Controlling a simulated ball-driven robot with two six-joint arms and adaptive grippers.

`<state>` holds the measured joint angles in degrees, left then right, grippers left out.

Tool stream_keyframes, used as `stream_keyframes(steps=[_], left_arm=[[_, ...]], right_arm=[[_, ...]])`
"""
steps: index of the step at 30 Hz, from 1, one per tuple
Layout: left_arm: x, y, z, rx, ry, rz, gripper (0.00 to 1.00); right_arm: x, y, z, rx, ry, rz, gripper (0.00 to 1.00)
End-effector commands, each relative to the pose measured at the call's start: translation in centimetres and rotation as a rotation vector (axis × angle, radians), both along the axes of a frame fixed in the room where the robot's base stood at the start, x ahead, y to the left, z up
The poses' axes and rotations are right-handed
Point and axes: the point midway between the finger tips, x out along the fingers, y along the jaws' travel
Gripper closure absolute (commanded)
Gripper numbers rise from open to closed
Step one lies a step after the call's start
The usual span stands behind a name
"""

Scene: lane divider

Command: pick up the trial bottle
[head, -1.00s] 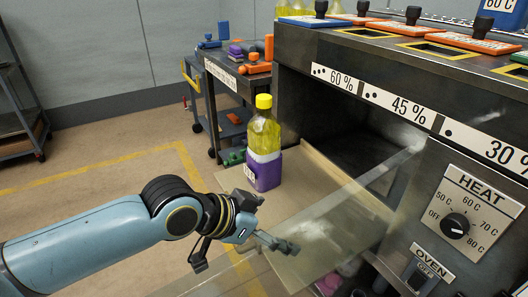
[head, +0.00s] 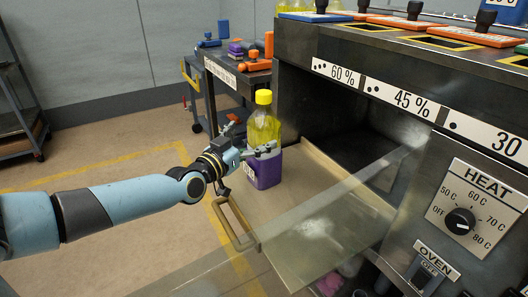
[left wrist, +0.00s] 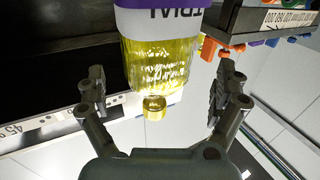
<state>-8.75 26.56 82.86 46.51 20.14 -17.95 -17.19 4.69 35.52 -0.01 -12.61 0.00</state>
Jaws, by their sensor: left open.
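The trial bottle (head: 264,128) has a yellow cap, yellow liquid and a purple base with a white label. It stands upright on a tan tray (head: 330,197) in front of the oven opening. In the left wrist view the bottle (left wrist: 152,50) appears upside down, with part of a label reading "TRIAL". My left gripper (head: 258,150) is at the bottle in the head view. In the left wrist view my left gripper (left wrist: 160,88) is open, with one finger on each side of the bottle and gaps between. My right gripper is not in view.
The oven front with its heat knob (head: 459,221) stands on the right. A clear panel (head: 300,228) slants across in front of the tray. Behind is a dark cart (head: 226,78) with orange, blue and purple items. A metal shelf (head: 14,110) stands far left.

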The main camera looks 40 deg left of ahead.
Motion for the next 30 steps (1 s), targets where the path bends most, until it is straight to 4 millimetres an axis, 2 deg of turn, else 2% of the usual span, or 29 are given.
stream_keyframes(steps=[6,10,19,30], left_arm=[[3.0,0.0,-0.9,-0.001,0.0,0.0,0.0],[4.7,0.3,-0.7,0.0,0.0,-0.001,0.0],[5.2,0.3,-0.5,0.0,0.001,-0.002,0.0],[5.2,0.3,-0.5,0.0,0.001,-0.002,0.48]], right_arm=[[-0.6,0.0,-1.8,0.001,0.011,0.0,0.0],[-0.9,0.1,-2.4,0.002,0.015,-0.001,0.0],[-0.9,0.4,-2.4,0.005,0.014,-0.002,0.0],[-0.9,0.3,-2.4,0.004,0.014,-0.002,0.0]])
